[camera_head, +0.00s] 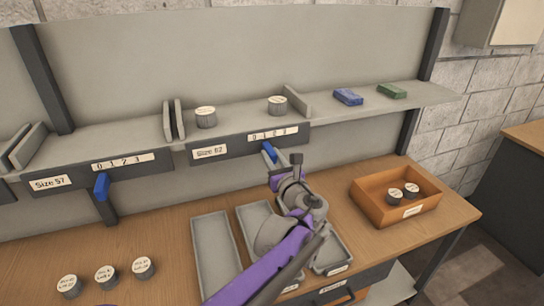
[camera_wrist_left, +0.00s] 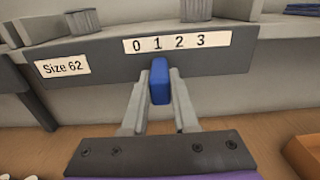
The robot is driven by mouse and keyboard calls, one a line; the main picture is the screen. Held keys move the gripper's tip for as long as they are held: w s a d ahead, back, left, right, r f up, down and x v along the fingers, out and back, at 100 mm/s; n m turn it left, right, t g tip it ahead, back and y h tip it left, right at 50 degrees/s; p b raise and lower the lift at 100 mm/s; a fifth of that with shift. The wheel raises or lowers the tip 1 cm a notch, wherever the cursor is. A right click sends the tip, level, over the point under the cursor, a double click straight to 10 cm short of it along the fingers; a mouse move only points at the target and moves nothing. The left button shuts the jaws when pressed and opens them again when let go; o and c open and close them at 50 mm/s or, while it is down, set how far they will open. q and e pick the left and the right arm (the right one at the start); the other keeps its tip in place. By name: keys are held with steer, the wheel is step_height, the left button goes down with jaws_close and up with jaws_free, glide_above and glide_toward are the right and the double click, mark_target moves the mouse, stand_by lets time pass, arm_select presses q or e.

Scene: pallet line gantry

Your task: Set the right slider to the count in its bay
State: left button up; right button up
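The right slider is a blue tab under the "Size 62" bay (camera_head: 240,112), in the head view (camera_head: 269,151) and in the wrist view (camera_wrist_left: 160,80). In the wrist view it stands below the 1 on the 0 1 2 3 scale (camera_wrist_left: 172,42). Two grey cans with pale tops stand in this bay, one at left (camera_head: 205,118) and one at right (camera_head: 277,106). My left gripper (camera_wrist_left: 160,92) has one finger on each side of the slider. I cannot tell whether the fingers touch it. My right gripper is not in view.
The "Size 57" bay at left has its own blue slider (camera_head: 101,187). Several loose cans (camera_head: 106,277) stand on the bench below. Grey trays (camera_head: 214,251) and an orange box (camera_head: 372,207) with two cans are at right. Blue (camera_head: 348,96) and green (camera_head: 392,91) blocks lie on the shelf.

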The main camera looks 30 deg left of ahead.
arm_select(q)
jaws_close()
stand_by(1.0)
steer(key=shift+w+d, duration=1)
steer(key=shift+w, duration=0.2)
steer(key=o, duration=0.7)
jaws_free()
steer(key=shift+o, duration=0.2)
steer(key=shift+s, duration=0.1)
